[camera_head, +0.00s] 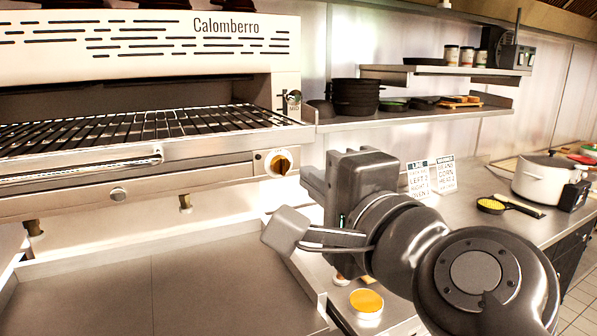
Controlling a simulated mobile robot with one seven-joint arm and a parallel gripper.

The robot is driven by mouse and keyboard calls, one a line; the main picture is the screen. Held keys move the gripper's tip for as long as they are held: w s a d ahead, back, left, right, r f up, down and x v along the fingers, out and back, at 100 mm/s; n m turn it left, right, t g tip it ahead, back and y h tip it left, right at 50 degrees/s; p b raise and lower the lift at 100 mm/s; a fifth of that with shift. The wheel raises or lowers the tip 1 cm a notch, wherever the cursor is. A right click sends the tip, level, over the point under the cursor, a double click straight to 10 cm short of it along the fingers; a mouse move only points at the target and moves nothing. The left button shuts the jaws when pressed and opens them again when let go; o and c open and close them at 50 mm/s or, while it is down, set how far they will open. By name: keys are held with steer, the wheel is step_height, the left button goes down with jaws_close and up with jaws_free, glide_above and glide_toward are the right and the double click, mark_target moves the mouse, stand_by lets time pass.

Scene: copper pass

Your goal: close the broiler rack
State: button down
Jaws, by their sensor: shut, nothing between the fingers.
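The broiler, marked "Calomberro" (228,28), fills the upper left. Its wire rack (140,124) sits in the wide opening and reaches forward from under the hood, over a steel front with a bar handle (85,166). How far out it stands is hard to tell.
A steel counter (90,290) lies below the broiler. A yellow-topped round container (366,302) stands below my arm. A wall shelf (420,115) holds dark pans.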

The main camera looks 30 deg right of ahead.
steer(key=w, duration=1.3)
steer(key=shift+w, duration=0.1)
steer(key=w, duration=2.6)
steer(key=shift+w, duration=0.3)
steer(key=shift+r, duration=0.3)
stand_by(0.6)
steer(key=shift+s+d+f, duration=0.1)
steer(key=shift+d+f, duration=0.05)
steer(key=s, duration=1.4)
steer(key=shift+a+f, duration=0.25)
stand_by(0.6)
